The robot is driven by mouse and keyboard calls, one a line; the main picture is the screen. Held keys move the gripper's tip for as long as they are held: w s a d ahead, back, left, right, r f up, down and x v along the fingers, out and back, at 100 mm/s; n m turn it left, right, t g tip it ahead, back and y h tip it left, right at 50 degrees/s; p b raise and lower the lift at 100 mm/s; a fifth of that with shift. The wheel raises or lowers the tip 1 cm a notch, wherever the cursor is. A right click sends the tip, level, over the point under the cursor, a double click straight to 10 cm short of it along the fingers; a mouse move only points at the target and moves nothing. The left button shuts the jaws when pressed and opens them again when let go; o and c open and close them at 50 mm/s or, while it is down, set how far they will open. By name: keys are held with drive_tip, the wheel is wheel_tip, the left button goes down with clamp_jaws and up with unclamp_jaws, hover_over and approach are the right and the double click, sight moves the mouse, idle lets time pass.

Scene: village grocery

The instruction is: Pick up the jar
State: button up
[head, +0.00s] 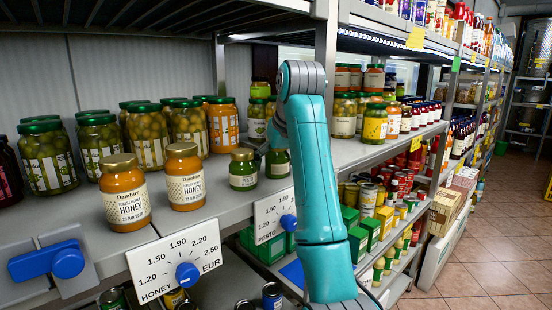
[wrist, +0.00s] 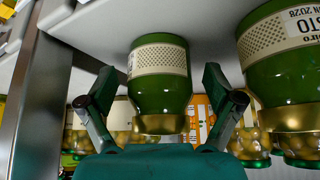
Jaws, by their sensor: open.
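A small green pesto jar (wrist: 158,88) with a gold lid and pale label stands between the two spread fingers of my gripper (wrist: 160,100) in the wrist view, which shows it upside down. The fingers are open, with a gap visible on both sides of the jar. In the head view this seems to be the right pesto jar (head: 277,163), partly hidden by my arm. A second pesto jar (wrist: 285,75) is close beside it; in the head view it stands to its left (head: 243,170). My gripper is mostly hidden behind my arm in the head view.
Two honey jars (head: 185,177) stand to the left on the same shelf (head: 225,203), with several olive jars (head: 98,140) behind. A metal post (head: 326,60) rises close to my arm. A pesto price card (head: 274,217) is at the shelf edge. Behind the pesto jars are more jars.

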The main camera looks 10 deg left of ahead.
drive_tip(key=shift+w+f, duration=0.1)
drive_tip(key=shift+f, duration=0.05)
drive_tip(key=c, duration=1.4)
drive_tip(key=shift+c, duration=1.4)
